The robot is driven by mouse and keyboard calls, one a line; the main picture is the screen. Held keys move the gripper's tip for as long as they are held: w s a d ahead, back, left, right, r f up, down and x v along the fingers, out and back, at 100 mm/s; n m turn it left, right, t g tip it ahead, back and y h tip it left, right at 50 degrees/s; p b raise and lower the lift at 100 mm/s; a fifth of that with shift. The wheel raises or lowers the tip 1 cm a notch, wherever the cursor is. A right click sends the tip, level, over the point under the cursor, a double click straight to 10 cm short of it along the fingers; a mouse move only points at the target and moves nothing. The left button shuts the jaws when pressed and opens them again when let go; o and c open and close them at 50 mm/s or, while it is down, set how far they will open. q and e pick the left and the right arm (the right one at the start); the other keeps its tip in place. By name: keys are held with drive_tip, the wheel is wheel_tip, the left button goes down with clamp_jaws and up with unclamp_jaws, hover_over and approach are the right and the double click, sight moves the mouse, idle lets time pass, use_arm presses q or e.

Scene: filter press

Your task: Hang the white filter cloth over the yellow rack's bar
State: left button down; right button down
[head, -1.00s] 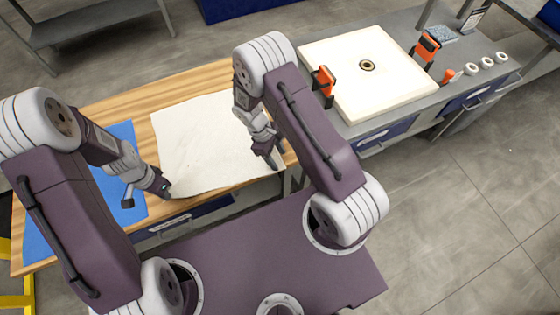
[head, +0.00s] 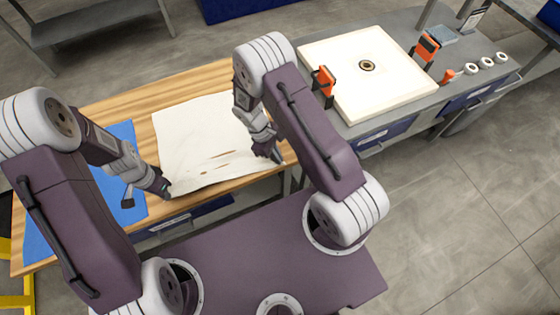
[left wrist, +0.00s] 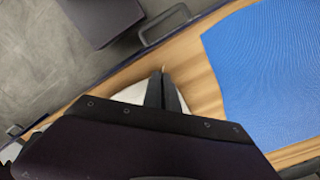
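The white filter cloth (head: 195,135) lies spread on the wooden table in the head view, with brown streaks of wood showing through near its front edge. My left gripper (head: 166,191) is at its near left corner, and my right gripper (head: 279,158) is at its near right corner. In the left wrist view the left fingers (left wrist: 163,92) are together, with white cloth (left wrist: 130,94) beside them. Both grippers look shut on the cloth's corners. Only yellow legs of the rack (head: 16,301) show at the lower left edge; its bar is out of view.
A blue sheet (head: 122,190) lies on the wooden table (head: 105,105) left of the cloth. A grey bench (head: 455,75) to the right carries a white plate (head: 365,75) with a central hole, orange-and-black clamps (head: 324,82) and several white rings (head: 487,62).

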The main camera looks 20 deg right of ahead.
wheel_tip(320, 180, up, 4)
drive_tip(key=shift+r, duration=0.5)
